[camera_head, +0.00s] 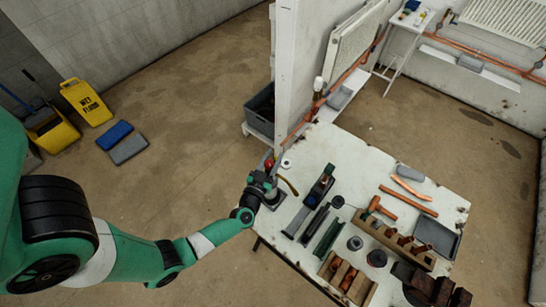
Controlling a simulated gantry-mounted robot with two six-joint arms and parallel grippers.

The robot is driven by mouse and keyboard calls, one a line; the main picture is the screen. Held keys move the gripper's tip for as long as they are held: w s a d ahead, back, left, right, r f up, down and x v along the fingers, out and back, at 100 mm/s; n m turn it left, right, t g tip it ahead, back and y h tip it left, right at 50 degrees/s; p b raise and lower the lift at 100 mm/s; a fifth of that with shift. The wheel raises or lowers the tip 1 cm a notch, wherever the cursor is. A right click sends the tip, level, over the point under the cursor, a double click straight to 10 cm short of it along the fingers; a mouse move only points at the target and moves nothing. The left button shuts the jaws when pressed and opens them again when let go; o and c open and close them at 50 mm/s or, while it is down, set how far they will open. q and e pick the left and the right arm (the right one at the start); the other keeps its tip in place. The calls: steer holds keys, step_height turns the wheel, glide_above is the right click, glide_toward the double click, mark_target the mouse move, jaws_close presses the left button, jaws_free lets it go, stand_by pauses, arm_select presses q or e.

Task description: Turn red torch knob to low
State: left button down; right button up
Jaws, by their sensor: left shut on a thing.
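My left arm reaches in from the left to the table's left edge. My left gripper (267,177) is shut at the small red torch knob (269,163), which shows just beyond the fingers. A thin curved brass-coloured tube (289,186) sticks out to the right beside the gripper. The rest of the torch is hidden by the gripper, and the knob's setting is too small to read. My right gripper is not in view.
A white post (285,70) rises behind the gripper. A grey crate (261,108) stands beyond the table.

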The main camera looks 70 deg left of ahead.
arm_select(q)
steer(key=shift+r+p, duration=0.15)
steer(key=shift+p, duration=0.25)
steer(key=shift+a+n+g+y+p, duration=0.1)
steer(key=shift+n+g+y+p, duration=0.3)
steer(key=shift+n+g+y, duration=0.15)
steer(key=shift+s, duration=0.15)
steer(key=shift+c, duration=2.4)
jaws_free()
